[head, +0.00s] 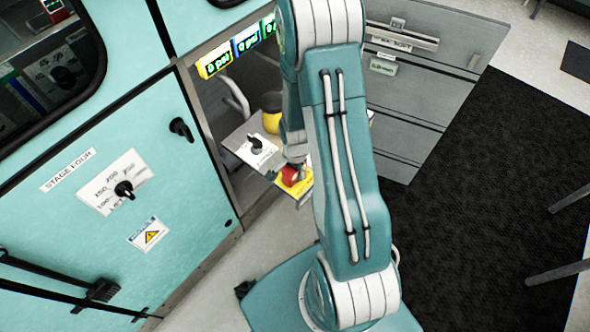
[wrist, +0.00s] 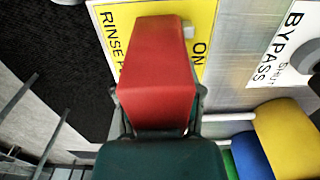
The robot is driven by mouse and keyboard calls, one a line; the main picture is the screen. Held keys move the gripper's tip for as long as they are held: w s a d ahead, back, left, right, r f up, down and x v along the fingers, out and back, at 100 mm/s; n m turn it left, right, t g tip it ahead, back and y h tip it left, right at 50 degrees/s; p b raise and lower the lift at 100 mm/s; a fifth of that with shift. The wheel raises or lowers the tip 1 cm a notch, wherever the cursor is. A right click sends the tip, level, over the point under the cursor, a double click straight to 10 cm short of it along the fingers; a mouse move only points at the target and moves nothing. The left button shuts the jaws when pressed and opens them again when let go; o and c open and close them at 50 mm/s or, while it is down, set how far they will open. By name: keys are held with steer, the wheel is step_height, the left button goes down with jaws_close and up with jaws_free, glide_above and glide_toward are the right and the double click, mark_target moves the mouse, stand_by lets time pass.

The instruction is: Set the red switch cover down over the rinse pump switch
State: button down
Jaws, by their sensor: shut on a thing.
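The red switch cover (wrist: 155,65) is held between the two fingers of my gripper (wrist: 158,103) in the wrist view. It lies across the yellow rinse pump label plate (wrist: 203,15), hiding part of its lettering; "RINSE P" and "ON" show at its sides. A small pale piece (wrist: 188,31) shows at the cover's right edge; I cannot tell whether it is part of the switch. The switch itself is otherwise hidden. I cannot tell whether the cover touches the plate. In the head view the red cover (head: 289,175) is small, over the yellow plate (head: 304,188), below my gripper (head: 293,165).
A bypass switch plate (head: 252,146) with a black knob sits beside the yellow plate. Yellow, blue and green rounded things (wrist: 285,135) lie close by in the wrist view. A teal cabinet (head: 110,240) stands left and grey drawers (head: 420,85) right.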

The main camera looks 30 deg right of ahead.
steer(key=shift+f, duration=0.1)
steer(key=shift+c, duration=0.8)
jaws_free()
step_height(320, 180, up, 12)
steer(key=shift+f, duration=0.1)
